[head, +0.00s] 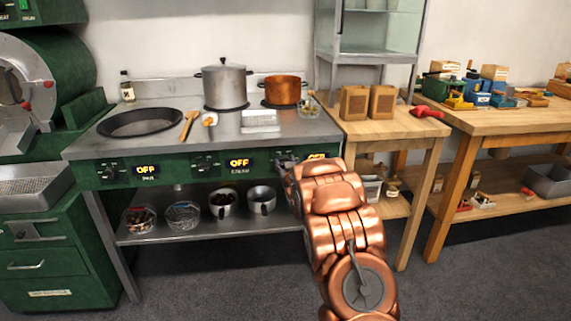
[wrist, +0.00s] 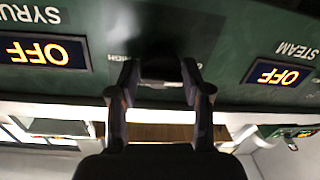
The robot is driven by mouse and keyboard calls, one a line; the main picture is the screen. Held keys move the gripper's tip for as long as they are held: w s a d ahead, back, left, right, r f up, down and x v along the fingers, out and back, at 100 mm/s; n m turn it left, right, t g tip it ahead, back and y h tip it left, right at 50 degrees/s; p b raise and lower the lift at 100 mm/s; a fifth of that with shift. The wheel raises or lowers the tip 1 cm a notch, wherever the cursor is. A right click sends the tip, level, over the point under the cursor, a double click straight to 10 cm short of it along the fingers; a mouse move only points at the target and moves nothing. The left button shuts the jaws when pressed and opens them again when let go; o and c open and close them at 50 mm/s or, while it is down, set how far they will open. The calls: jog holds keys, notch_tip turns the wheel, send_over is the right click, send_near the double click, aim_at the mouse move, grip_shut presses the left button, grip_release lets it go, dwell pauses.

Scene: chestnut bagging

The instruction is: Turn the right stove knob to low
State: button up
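The stove (head: 230,130) has a green front panel with knobs and lit displays reading OFF. The right stove knob is mostly hidden behind my arm in the head view. In the wrist view, which is upside down, a dark knob (wrist: 162,72) sits between my fingers, in shadow. My gripper (wrist: 160,72) has its two fingers apart, one on each side of the knob, close to the panel. I cannot tell whether they touch it. The OFF displays marked SYRUP (wrist: 42,52) and STEAM (wrist: 280,73) flank it.
A steel pot (head: 224,86), a copper pot (head: 282,91) and a wide dark pan (head: 139,123) stand on the stove. Bowls and cups sit on the shelf below. A wooden table (head: 390,128) with two wooden boxes stands right of the stove. Grey floor in front is open.

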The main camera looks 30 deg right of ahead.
jog(key=c, duration=0.6)
jog(key=shift+c, duration=0.2)
jog(key=shift+r+m+p, duration=0.1)
jog(key=shift+m+p, duration=0.4)
jog(key=shift+m, duration=0.6)
jog(key=m, duration=0.3)
jog(key=shift+d+m, duration=0.15)
jog(key=shift+m, duration=0.25)
jog(key=m, duration=0.2)
jog(key=m+b, duration=0.1)
jog(key=m, duration=0.1)
jog(key=m+h, duration=0.1)
jog(key=m, duration=0.1)
jog(key=shift+s+f+t, duration=0.1)
jog(key=shift+f+t, duration=0.15)
jog(key=shift+t, duration=0.05)
jog(key=shift+d, duration=0.1)
jog(key=o, duration=1.1)
